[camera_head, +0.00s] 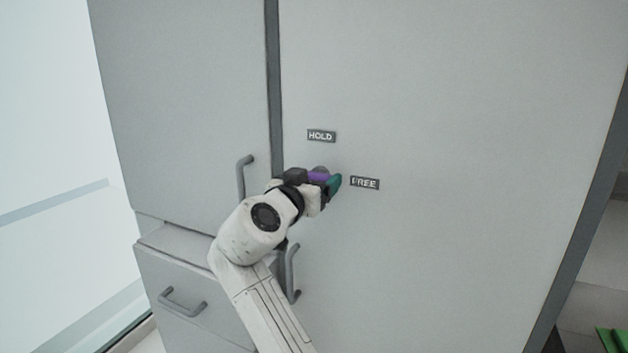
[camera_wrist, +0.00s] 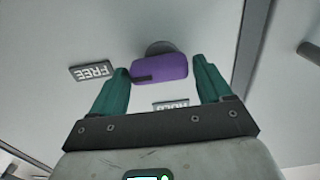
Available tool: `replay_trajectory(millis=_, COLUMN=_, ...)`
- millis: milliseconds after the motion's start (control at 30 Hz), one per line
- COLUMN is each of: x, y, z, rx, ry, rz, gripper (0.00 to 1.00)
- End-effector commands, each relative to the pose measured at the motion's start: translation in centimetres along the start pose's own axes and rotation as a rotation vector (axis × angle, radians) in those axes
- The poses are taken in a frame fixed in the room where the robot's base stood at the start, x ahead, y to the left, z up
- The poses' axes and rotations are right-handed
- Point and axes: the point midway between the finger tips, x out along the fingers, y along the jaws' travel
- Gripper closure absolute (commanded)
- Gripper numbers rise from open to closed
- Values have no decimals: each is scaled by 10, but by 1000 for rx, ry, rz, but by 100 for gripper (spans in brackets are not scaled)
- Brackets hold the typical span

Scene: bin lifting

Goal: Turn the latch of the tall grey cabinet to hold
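The tall grey cabinet (camera_head: 450,120) fills most of the head view. Its latch has a purple handle (camera_head: 318,176) on a round grey base, partly hidden by my gripper (camera_head: 320,182). In the wrist view the purple handle (camera_wrist: 160,69) shows between the green fingers of my gripper (camera_wrist: 160,75). The fingers are apart, with a small gap on the right; on the left I cannot tell whether finger and handle touch. A dark strip marks the handle's left end, on the side of the FREE label (camera_wrist: 93,71). The HOLD label (camera_head: 321,135) is above the latch in the head view.
Bar handles (camera_head: 245,177) and (camera_head: 292,272) stick out left of and below my gripper. A drawer with a handle (camera_head: 183,303) is at the lower left. A dark vertical seam (camera_head: 273,90) runs left of the latch. The door face right of the FREE label is clear.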

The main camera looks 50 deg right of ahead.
Motion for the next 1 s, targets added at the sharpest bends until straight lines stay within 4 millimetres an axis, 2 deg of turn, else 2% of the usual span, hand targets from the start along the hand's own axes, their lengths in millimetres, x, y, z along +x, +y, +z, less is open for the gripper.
replay_trajectory(millis=67, x=0, y=0, z=0, rx=0, ry=0, rz=0, gripper=30)
replay_trajectory(millis=433, x=0, y=0, z=0, rx=0, ry=0, rz=0, gripper=64)
replay_trajectory(millis=767, x=0, y=0, z=-1, rx=-50, ry=0, rz=-1, gripper=65)
replay_trajectory(millis=1000, x=0, y=-2, z=-2, rx=-200, ry=1, rz=-1, gripper=65)
